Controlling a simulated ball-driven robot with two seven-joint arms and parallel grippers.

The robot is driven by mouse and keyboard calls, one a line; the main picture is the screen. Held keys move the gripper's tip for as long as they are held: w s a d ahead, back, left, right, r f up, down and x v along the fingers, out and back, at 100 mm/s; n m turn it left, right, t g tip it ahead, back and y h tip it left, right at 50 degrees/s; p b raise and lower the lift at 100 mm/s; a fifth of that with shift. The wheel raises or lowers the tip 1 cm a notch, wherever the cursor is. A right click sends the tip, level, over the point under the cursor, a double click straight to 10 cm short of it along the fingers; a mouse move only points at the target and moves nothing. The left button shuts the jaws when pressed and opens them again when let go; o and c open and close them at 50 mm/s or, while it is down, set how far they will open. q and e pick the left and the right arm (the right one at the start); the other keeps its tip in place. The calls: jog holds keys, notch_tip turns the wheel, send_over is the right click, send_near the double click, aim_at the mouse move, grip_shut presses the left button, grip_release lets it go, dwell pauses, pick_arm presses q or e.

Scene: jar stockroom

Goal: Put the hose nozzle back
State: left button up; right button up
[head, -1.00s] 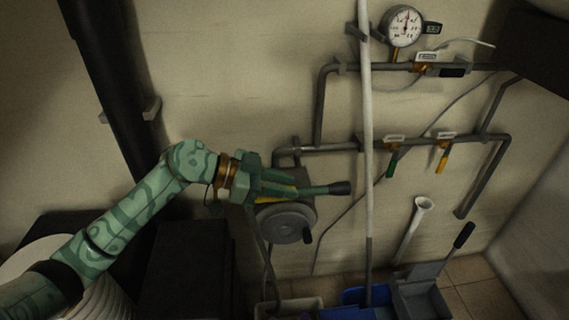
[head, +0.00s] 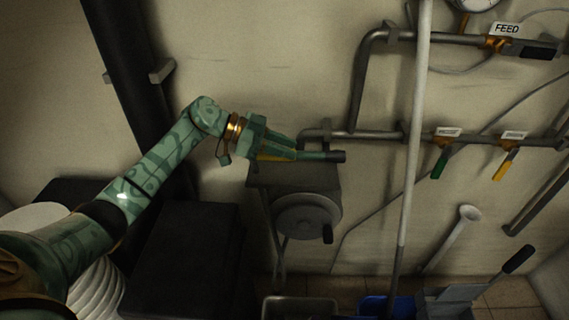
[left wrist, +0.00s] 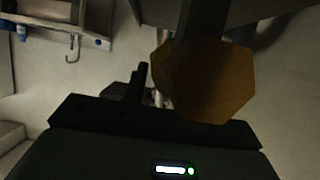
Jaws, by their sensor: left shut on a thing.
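My left gripper (head: 292,150) is shut on the hose nozzle (head: 330,156). The nozzle points right, roughly level, and its dark tip shows past the fingers. I cannot tell whether the nozzle touches anything. In the left wrist view a faceted orange piece (left wrist: 205,80) fills the middle, and I cannot tell what it belongs to. My right gripper is not in view.
Wall pipes carry a green-handled valve (head: 440,164) and a yellow-handled valve (head: 504,165). A pale upright pole (head: 415,140) stands right of the nozzle. A white flared tube (head: 468,213) leans low right. A black box (head: 190,255) stands below my arm.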

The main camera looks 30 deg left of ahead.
pick_arm(q)
jog(key=shift+w+a+f, duration=0.15)
jog(key=shift+f, duration=0.1)
jog(key=f, duration=0.1)
jog(key=f+b, duration=0.2)
jog(key=f, duration=0.1)
jog(key=shift+w+a, duration=0.15)
jog(key=shift+a, duration=0.15)
jog(key=shift+r, duration=0.2)
jog(key=o, duration=1.1)
jog(key=shift+f, duration=0.15)
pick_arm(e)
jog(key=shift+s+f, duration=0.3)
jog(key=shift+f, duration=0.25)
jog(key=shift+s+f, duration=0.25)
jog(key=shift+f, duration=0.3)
pick_arm(q)
jog(key=shift+a+r, duration=0.25)
jog(key=shift+r, duration=0.05)
jog(key=p+v, duration=0.1)
jog(key=v, duration=0.5)
jog(key=shift+s, duration=0.2)
jog(key=shift+s+a+p, duration=0.15)
jog(key=shift+a+p, duration=0.15)
jog(key=shift+a, duration=0.1)
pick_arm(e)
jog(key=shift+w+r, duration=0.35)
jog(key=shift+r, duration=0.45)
